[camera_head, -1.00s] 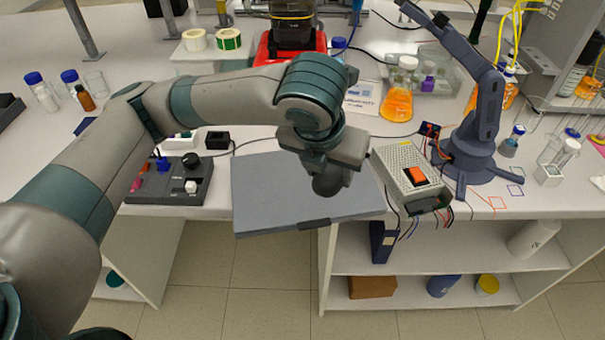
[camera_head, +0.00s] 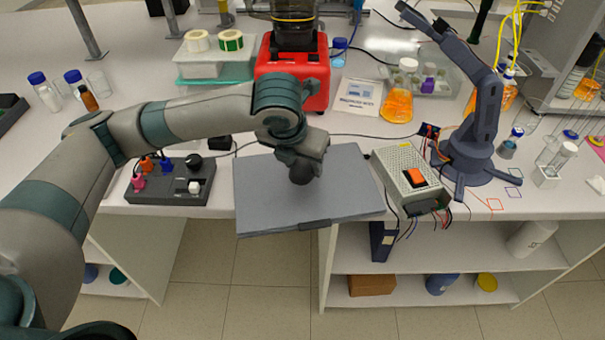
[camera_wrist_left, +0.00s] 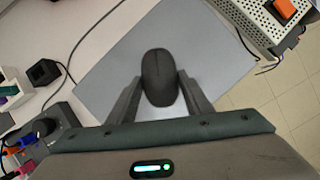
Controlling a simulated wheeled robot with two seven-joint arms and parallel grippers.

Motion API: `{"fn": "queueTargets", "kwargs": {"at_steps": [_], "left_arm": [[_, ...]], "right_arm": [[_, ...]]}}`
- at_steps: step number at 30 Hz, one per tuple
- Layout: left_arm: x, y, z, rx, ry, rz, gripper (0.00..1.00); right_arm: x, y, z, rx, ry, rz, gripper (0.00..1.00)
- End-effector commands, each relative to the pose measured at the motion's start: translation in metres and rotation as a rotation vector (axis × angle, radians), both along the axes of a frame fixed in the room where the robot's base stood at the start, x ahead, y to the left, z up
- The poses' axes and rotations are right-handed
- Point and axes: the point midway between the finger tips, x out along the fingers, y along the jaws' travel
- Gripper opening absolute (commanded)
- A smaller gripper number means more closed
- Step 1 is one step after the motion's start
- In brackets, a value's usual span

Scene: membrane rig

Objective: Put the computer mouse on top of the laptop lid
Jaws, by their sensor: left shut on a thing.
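The dark computer mouse (camera_wrist_left: 159,77) is between the fingers of my left gripper (camera_wrist_left: 160,95) in the left wrist view. The gripper is shut on it. In the head view the mouse (camera_head: 302,172) shows as a dark rounded shape below my left gripper (camera_head: 303,168), over the closed grey laptop lid (camera_head: 345,195). The lid also fills the area behind the mouse in the left wrist view (camera_wrist_left: 215,60). I cannot tell whether the mouse touches the lid. My right gripper is not in view.
A black control box with knobs (camera_head: 170,183) stands left of the laptop. A power supply with an orange switch (camera_head: 408,172) stands close on its right. A blue desktop robot arm (camera_head: 480,120) is farther right. The laptop's front edge overhangs the bench front.

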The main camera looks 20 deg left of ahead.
Motion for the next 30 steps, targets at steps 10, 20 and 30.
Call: {"fn": "queueTargets", "kwargs": {"at_steps": [10, 20, 30], "left_arm": [[-0.001, 0.0, -0.035, 0.001, 0.004, 0.0, 0.22], [-0.001, 0.0, -0.039, 0.0, 0.0, -0.001, 0.22], [-0.001, 0.0, -0.042, 0.0, 0.001, 0.0, 0.64]], "right_arm": [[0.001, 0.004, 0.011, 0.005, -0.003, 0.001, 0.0], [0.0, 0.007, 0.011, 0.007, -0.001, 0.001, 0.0], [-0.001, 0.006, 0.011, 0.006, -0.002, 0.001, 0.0]]}}
